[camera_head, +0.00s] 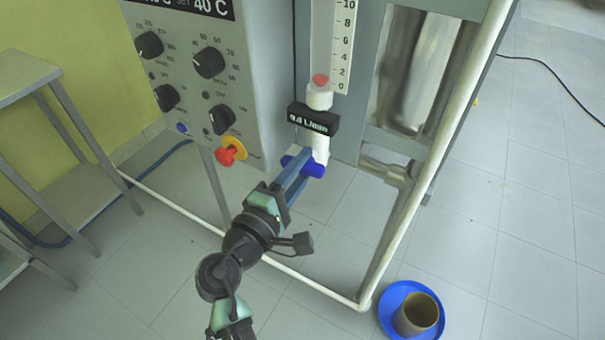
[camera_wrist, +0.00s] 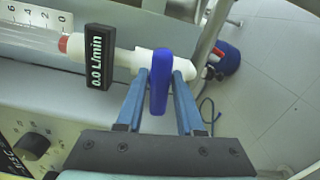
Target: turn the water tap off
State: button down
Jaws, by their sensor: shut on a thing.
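The water tap is a white vertical fitting with a blue lever handle (camera_head: 315,169) under the flow tube. In the wrist view the blue handle (camera_wrist: 160,80) lies crosswise to the white pipe (camera_wrist: 123,58). My gripper (camera_head: 296,164) reaches up from below and is shut on the handle. In the wrist view its blue fingers (camera_wrist: 161,77) stand one on each side of the handle. A black flow display (camera_head: 313,119) sits just above the tap; in the wrist view it reads 0.0 L/min. The red float (camera_head: 320,80) rests at the bottom of the scale, near 0.
A control panel (camera_head: 190,65) with several black knobs and a red-and-yellow button (camera_head: 229,152) is left of the tap. A pale frame rail (camera_head: 440,150) runs down on the right. A blue dish with a brown cup (camera_head: 417,315) is at the lower right.

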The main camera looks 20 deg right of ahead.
jog(key=shift+f+m+b, duration=0.1)
jog(key=shift+m+b, duration=0.5)
jog(key=shift+m, duration=0.2)
jog(key=c, duration=0.7)
grip_release()
jog(key=p+v, duration=0.1)
jog(key=v, duration=1.2)
